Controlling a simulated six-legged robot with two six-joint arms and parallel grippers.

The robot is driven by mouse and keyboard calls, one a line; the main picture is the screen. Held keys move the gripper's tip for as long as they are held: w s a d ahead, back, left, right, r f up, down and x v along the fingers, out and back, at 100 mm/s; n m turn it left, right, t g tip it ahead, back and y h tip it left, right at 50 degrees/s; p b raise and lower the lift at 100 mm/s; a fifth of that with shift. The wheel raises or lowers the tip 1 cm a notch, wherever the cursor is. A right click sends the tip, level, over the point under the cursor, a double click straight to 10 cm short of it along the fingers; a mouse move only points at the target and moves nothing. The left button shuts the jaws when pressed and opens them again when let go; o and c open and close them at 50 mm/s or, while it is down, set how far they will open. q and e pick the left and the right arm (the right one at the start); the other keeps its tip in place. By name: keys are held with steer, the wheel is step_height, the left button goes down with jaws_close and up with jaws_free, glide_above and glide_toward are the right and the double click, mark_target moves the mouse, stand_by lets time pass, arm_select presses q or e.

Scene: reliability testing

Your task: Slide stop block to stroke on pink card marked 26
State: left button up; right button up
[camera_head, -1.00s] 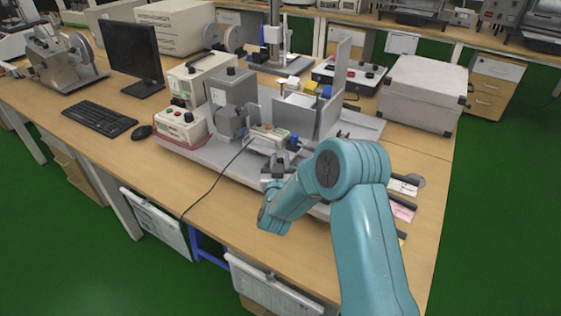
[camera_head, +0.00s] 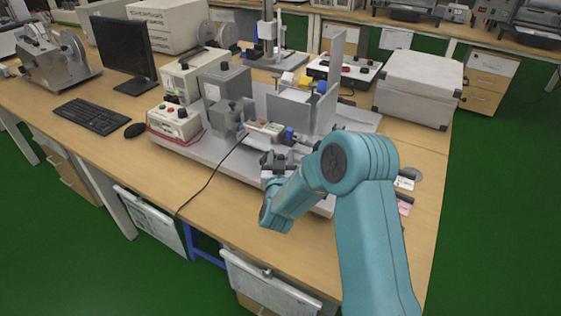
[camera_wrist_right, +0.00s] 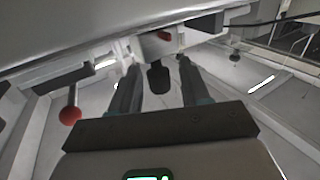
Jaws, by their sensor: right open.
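The pink card (camera_head: 404,207) shows only in part behind my right arm, on the right side of the bench in the head view. Its number is too small to read. My right gripper (camera_head: 279,158) is at the front of the grey test machine (camera_head: 228,150), near its middle. In the right wrist view its two fingers (camera_wrist_right: 159,68) are apart. A dark rounded piece (camera_wrist_right: 158,79) shows between them, and I cannot tell whether they touch it. I cannot make out the stop block for certain; my arm hides part of the machine. My left gripper is not in view.
A white card (camera_head: 405,183) lies beyond the pink one. A red ball knob (camera_wrist_right: 70,115) shows left of the fingers in the wrist view. A black cable (camera_head: 208,178) runs over the bench's front edge. A grey case (camera_head: 420,88) stands at the back right.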

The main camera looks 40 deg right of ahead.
steer(key=v, duration=1.6)
steer(key=shift+s+p, duration=0.15)
steer(key=shift+p, duration=0.2)
steer(key=shift+a+f, duration=0.1)
steer(key=shift+a, duration=0.1)
